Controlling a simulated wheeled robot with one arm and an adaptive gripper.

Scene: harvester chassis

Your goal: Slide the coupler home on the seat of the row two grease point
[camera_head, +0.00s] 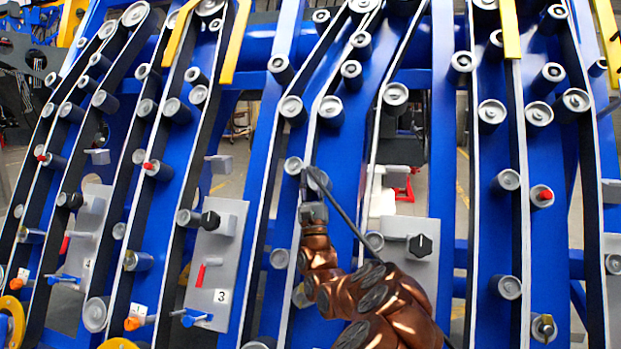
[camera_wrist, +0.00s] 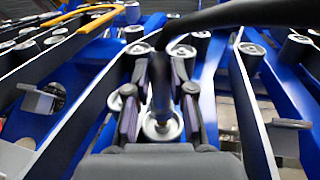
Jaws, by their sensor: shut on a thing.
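My gripper (camera_head: 309,183) is raised in front of the blue row frame in the middle of the head view. In the wrist view its two dark fingers (camera_wrist: 160,100) are closed around the coupler (camera_wrist: 160,80), a black cylinder with a black hose (camera_wrist: 235,14) leaving its top to the right. A brass-coloured bit shows at the coupler's lower end, in front of a pale round roller end (camera_wrist: 165,130). I cannot tell whether they touch. The row two grease point's seat is not clearly seen; my gripper and the coupler cover that area.
Neighbouring rows carry red-capped points (camera_head: 151,166), (camera_head: 545,195). Rollers and belts stand close on both sides of my gripper. A grey plate with a black knob (camera_head: 420,245) is to the right; plate 3 (camera_head: 228,245) is to the left. The hose (camera_head: 345,218) hangs down past my arm.

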